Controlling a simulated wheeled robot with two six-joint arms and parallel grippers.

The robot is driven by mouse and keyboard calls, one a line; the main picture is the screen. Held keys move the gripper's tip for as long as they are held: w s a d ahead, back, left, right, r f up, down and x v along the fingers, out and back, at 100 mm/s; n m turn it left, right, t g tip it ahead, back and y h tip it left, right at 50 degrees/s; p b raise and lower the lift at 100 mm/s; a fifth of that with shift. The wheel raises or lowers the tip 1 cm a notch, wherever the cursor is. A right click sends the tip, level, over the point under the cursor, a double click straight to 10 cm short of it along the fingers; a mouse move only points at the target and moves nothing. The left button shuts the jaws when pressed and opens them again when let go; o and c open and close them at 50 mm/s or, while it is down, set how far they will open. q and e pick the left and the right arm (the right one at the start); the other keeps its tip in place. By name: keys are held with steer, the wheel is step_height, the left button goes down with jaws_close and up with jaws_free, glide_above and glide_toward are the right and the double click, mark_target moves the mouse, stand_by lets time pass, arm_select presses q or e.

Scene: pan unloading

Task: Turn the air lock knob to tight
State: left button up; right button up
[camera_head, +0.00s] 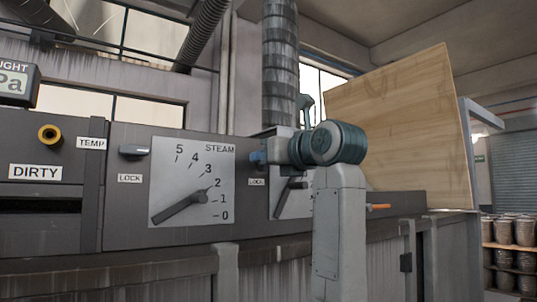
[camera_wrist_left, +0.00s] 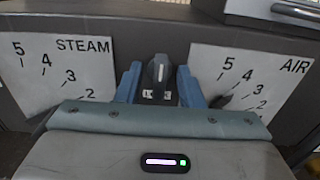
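The air lock knob (camera_wrist_left: 159,70) is a small dark grey knob with a pale pointer line, standing about upright between the steam and air dials. My left gripper (camera_wrist_left: 159,84) is open, with one blue finger on each side of the knob and a small gap showing on both sides. In the head view my left gripper (camera_head: 258,157) is at the panel just above the LOCK label (camera_head: 257,182) and hides the knob. The air dial (camera_wrist_left: 255,80) is right of the knob; its pointer is partly hidden by my finger. My right gripper is not in view.
A wooden board (camera_head: 400,125) stands behind on the right. An orange handle (camera_head: 378,206) sticks out of the panel there.

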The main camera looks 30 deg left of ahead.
arm_select(q)
steer(key=shift+a, duration=0.1)
steer(key=shift+w+f, duration=0.1)
jaws_close()
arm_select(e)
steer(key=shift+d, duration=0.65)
arm_select(q)
steer(key=shift+m, duration=0.4)
steer(key=shift+w+f+m+b, duration=0.1)
steer(key=shift+m+b, duration=0.25)
steer(key=shift+m, duration=3.85)
steer(key=shift+w+f+m+b, duration=0.1)
steer(key=shift+m+b, duration=0.25)
steer(key=shift+m, duration=3.85)
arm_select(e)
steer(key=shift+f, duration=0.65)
arm_select(q)
steer(key=shift+m, duration=0.3)
